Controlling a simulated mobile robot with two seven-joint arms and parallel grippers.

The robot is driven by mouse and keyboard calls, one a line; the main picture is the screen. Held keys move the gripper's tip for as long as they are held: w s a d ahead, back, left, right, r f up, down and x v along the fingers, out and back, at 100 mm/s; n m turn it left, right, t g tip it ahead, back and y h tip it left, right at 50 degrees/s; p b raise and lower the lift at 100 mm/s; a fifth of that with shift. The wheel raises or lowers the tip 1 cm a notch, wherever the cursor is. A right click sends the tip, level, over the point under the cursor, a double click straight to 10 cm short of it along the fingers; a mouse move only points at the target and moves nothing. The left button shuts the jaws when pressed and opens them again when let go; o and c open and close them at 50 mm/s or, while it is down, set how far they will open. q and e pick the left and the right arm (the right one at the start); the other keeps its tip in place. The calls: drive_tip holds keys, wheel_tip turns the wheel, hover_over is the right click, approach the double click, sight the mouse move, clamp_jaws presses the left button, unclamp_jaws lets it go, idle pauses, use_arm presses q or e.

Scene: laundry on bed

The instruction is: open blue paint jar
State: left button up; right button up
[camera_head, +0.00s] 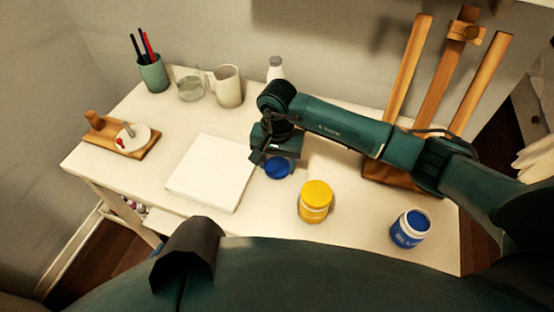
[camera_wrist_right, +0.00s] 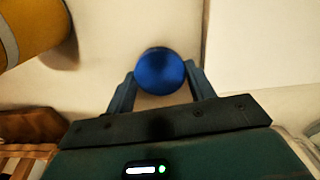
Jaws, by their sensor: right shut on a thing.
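The blue paint jar (camera_head: 410,228) stands upright at the table's front right. Its top shows blue inside a pale rim, with no lid on it. My right gripper (camera_head: 268,158) is over the middle of the table, well left of the jar. It is shut on a round blue lid (camera_head: 278,168). In the right wrist view the lid (camera_wrist_right: 160,70) sits between the two fingertips. I cannot tell whether the lid touches the table. My left gripper is not in view.
A yellow paint jar (camera_head: 315,201) stands between the lid and the blue jar. A white canvas (camera_head: 210,172) lies left of the lid. A wooden easel (camera_head: 435,75), mug (camera_head: 228,86), glass (camera_head: 189,84), brush cup (camera_head: 153,74), bottle (camera_head: 276,68) and wooden board (camera_head: 146,147) stand around the table.

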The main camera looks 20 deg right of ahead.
sight(277, 166)
drive_tip(key=shift+f, duration=0.15)
drive_tip(key=o, duration=0.8)
drive_tip(key=shift+r, duration=0.4)
wheel_tip(277, 166, up, 12)
drive_tip(key=shift+f+b, duration=0.15)
drive_tip(key=shift+b, duration=0.15)
